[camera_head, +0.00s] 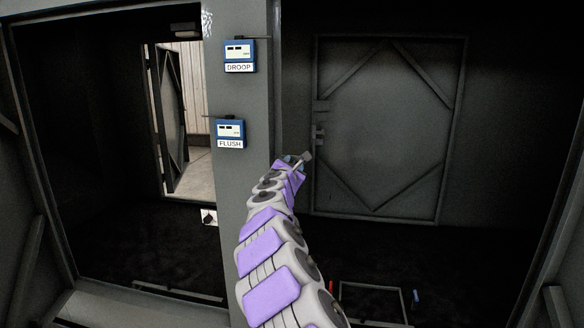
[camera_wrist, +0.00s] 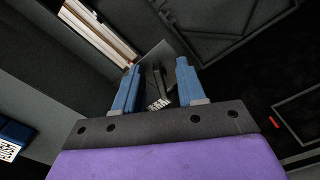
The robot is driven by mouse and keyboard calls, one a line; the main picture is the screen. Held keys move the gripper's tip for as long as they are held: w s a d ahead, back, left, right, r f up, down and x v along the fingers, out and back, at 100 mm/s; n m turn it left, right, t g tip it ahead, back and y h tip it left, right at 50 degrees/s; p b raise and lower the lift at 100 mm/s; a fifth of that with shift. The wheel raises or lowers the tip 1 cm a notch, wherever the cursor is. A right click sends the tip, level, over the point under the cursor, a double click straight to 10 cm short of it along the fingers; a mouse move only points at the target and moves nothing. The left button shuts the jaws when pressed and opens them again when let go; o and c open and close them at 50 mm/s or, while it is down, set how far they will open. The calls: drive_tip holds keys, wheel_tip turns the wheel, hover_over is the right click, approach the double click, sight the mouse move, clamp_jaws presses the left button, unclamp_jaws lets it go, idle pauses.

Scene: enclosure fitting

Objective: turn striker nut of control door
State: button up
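A closed dark door (camera_head: 385,130) with diagonal braces stands at right in the head view. Grey latch hardware (camera_head: 318,134) sits on its left edge; I cannot make out a separate striker nut. No label shows which door is the control door. My gripper (camera_head: 297,160) is at the post's right edge, appearing just below the latch hardware; its depth from the door is unclear. In the wrist view its two blue fingers (camera_wrist: 158,68) are apart. A dark part with a small white label (camera_wrist: 157,103) and a grey plate show between them, with no clear contact.
A grey post (camera_head: 240,185) carries blue gauges marked DROOP (camera_head: 239,56) and FLUSH (camera_head: 229,133). Behind it at left, another braced door (camera_head: 172,115) stands ajar in a bright opening. A pale frame outline (camera_head: 372,303) lies on the dark floor. The floor before the closed door is mostly clear.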

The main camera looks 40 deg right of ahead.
drive_tip(key=shift+s, duration=0.1)
drive_tip(key=v, duration=1.7)
drive_tip(key=shift+a+b, duration=0.25)
drive_tip(key=shift+b, duration=0.2)
